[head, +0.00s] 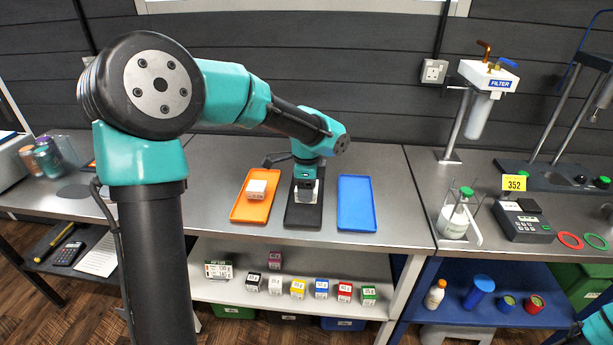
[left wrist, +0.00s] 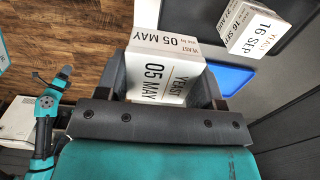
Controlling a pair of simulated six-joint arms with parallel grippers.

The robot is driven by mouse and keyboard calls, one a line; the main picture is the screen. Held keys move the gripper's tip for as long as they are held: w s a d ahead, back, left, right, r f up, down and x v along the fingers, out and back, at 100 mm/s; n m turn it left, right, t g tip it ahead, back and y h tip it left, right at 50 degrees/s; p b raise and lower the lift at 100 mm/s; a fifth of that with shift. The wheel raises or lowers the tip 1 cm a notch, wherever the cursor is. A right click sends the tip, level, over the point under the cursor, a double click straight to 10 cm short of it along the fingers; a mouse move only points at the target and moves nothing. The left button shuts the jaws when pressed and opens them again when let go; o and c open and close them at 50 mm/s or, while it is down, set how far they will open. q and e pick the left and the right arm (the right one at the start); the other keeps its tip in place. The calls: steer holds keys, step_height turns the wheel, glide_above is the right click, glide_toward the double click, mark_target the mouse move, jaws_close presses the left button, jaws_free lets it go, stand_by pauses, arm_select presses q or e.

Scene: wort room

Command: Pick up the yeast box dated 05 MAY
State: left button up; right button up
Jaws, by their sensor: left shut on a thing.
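The yeast box dated 05 MAY (left wrist: 166,80) is white with dark print and shows clearly in the left wrist view. My left gripper (left wrist: 168,92) is shut on it, a finger on each side. In the head view my left gripper (head: 305,182) is over the black tray (head: 303,217), and little of the pale box shows under it. My right gripper is out of sight.
An orange tray (head: 243,213) with a white box (head: 257,189) on it lies left of the black tray. An empty blue tray (head: 357,205) lies to the right. Several small coloured boxes stand on the shelf below. The steel bench (head: 400,215) right of the blue tray is clear.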

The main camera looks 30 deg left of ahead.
arm_select(q)
steer(key=shift+s+d+r, duration=0.1)
steer(key=shift+s+d, duration=0.2)
steer(key=shift+s, duration=0.2)
steer(key=shift+s+d+r, duration=0.1)
steer(key=shift+s+d, duration=0.2)
steer(key=shift+s, duration=0.2)
steer(key=shift+f, duration=0.1)
steer(key=shift+a, duration=0.1)
